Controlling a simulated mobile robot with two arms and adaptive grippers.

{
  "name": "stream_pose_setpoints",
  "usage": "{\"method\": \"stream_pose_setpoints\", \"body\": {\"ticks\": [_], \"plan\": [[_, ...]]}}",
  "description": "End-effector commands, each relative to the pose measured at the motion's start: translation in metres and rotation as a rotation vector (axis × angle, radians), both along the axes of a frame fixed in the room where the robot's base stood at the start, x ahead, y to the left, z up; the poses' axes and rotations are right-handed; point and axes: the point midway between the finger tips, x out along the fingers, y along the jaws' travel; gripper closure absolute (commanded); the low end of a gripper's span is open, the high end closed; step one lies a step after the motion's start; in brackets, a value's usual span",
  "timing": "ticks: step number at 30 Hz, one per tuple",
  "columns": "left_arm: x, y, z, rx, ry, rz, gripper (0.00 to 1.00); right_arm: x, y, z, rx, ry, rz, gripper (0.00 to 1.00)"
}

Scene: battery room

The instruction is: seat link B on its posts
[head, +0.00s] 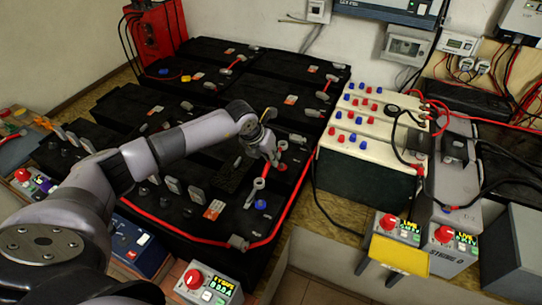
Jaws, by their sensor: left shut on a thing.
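A blue-capped post (261,205) and a red-capped post (282,167) are close by. My right gripper is not in view.
Black batteries (130,108) fill the left and middle. A red cable (292,212) runs around the front battery's right edge. White batteries (372,132) stand to the right. Control boxes with red knobs (210,283) are in front. A red charger (158,32) stands at the back.

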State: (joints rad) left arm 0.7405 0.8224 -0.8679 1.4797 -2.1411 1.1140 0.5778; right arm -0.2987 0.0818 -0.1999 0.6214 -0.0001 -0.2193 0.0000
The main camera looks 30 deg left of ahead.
Motion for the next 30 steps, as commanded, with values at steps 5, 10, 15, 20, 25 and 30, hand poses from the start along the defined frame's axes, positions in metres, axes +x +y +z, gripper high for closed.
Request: {"method": "stream_pose_setpoints", "body": {"ticks": [5, 10, 15, 20, 25, 30], "plan": [[0.000, -0.001, -0.012, -0.001, -0.001, -0.003, 1.00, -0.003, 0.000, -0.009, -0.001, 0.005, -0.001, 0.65], [0.000, -0.001, -0.028, -0.001, -0.001, -0.003, 1.00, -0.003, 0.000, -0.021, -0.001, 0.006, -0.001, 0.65], [0.000, -0.001, -0.046, -0.001, 0.000, -0.004, 1.00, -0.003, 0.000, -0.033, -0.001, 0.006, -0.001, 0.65], [0.000, -0.001, -0.062, -0.001, 0.000, -0.004, 1.00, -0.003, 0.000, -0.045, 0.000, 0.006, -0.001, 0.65], [0.000, -0.001, -0.074, -0.001, -0.001, -0.005, 1.00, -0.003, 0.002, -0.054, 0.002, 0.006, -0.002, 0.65], [0.000, -0.001, -0.078, -0.001, -0.002, -0.005, 1.00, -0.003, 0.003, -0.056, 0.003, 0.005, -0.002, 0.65]]}}
